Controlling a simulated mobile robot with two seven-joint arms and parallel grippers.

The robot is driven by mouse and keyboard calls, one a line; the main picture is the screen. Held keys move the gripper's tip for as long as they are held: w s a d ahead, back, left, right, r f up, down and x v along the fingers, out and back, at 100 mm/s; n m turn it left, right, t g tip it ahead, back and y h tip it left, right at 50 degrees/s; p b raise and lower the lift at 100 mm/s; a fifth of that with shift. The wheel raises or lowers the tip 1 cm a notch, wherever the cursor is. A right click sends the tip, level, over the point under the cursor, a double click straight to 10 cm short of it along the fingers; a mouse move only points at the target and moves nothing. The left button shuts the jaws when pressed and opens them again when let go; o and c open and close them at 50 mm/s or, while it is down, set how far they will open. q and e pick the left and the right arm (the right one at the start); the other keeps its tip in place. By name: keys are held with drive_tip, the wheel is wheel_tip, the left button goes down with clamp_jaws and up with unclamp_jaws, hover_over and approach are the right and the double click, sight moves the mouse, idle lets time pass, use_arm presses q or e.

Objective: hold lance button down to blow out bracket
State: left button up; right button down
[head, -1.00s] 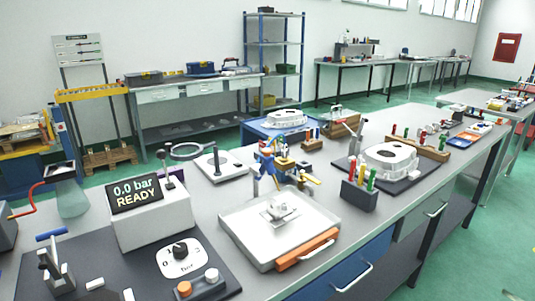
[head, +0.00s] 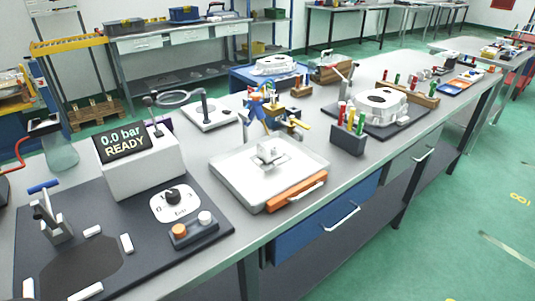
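A small grey metal bracket (head: 269,153) sits in the middle of a shallow white tray (head: 230,180) on the bench. An orange bar with a pale metal handle (head: 296,192) lies along the tray's front right edge. I cannot tell which thing is the lance or its button. A pressure box (head: 150,170) left of the tray shows "0.0 bar READY" on its display (head: 121,142). Neither of my grippers shows.
A blue-handled clamp (head: 48,212) stands on the dark mat (head: 105,225) at left. A blue and orange pinwheel-like thing (head: 258,108) stands behind the tray. A dark holder (head: 347,139) with coloured handles stands to its right. A white casting (head: 379,104) lies further back.

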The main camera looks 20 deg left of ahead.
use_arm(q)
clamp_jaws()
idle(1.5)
